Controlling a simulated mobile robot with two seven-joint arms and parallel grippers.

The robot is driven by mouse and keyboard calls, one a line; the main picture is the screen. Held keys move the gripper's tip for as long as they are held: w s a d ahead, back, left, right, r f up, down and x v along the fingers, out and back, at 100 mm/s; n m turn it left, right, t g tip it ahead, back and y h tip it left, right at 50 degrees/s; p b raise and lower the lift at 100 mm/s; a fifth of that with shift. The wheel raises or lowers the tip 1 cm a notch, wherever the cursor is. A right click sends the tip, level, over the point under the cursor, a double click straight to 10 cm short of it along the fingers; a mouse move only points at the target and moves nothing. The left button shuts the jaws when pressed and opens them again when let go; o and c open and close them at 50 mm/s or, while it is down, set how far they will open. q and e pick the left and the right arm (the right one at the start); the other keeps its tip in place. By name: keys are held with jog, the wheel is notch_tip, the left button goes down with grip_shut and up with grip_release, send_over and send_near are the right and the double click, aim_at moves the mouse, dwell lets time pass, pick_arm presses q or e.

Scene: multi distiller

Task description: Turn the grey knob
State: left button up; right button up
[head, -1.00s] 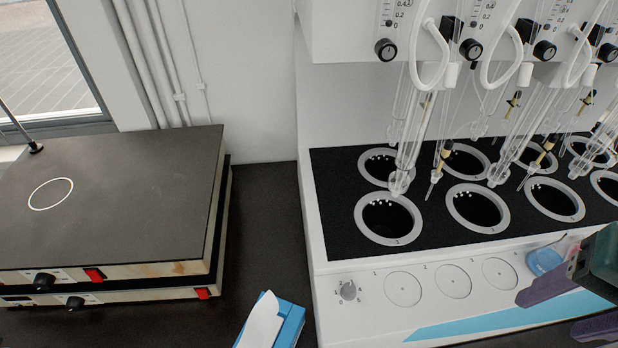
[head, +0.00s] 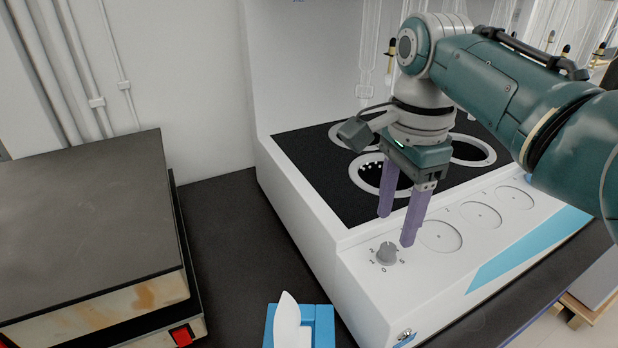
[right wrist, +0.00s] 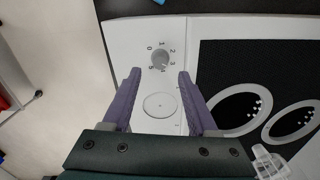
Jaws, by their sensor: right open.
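The grey knob (head: 386,253) stands on the white front panel of the distiller (head: 322,262), with a printed number scale around it. In the right wrist view the knob (right wrist: 160,61) lies just beyond the fingertips, about midway between them. My right gripper (head: 397,230) has two purple fingers, is open and empty, and points down just above and behind the knob in the head view. It also shows in the right wrist view (right wrist: 159,75). I cannot see it touching the knob. My left gripper is not in view.
Round black wells (head: 380,176) and glass tubes are behind my right gripper. Flat round discs (head: 440,236) lie right of the knob. A blue tissue box (head: 318,322) stands at the front, and a dark hot plate (head: 90,215) is at the left.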

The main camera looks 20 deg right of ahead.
aim_at(389, 246)
notch_tip(389, 246, down, 5)
jog(key=shift+b, duration=0.6)
jog(key=shift+c, duration=0.2)
grip_shut()
